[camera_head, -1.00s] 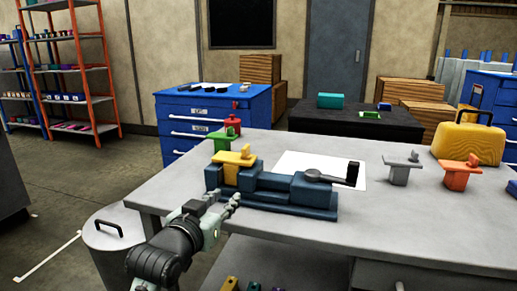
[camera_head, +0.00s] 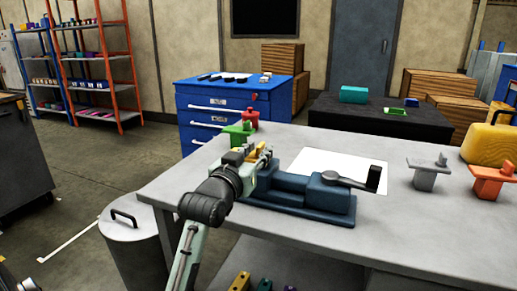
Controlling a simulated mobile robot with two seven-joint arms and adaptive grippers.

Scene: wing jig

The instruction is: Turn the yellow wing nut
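The yellow wing nut (camera_head: 258,147) is at the left end of the blue vise-like jig (camera_head: 295,190) on the grey table. It is mostly hidden behind my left gripper (camera_head: 267,155), and only bits of yellow show. My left gripper comes in from the lower left, with its fingers at the wing nut in the picture. Whether the fingers touch it or how far they are apart cannot be told. My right gripper is not in view.
Green (camera_head: 238,134) and red (camera_head: 250,119) parts stand behind the jig. A crank handle (camera_head: 350,182) sticks out at its right. Grey (camera_head: 426,173) and orange (camera_head: 488,180) winged parts stand further right. White paper (camera_head: 335,168) lies behind the jig.

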